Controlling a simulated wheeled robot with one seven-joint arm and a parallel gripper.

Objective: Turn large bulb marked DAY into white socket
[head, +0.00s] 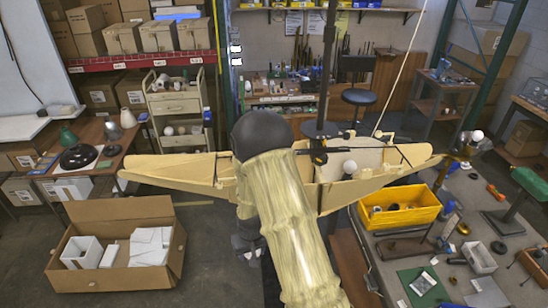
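A white round bulb (349,168) shows among the tan, boat-shaped boards right of my arm. Another white bulb (477,136) sits on a dark upright part above the back of the right table. I cannot read a DAY mark on either, and I cannot pick out the white socket. My arm covers the middle of the view. A dark grey part (245,242) beside it is perhaps my gripper. It is apart from both bulbs, and its fingers cannot be made out.
An open cardboard box (115,278) with white boxes stands on the floor at left. A yellow bin (399,218) and scattered tools lie on the right table (420,262). A cart (177,103) with white globes stands at back left. Lamp parts, including a green shade (67,137), are on the left table.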

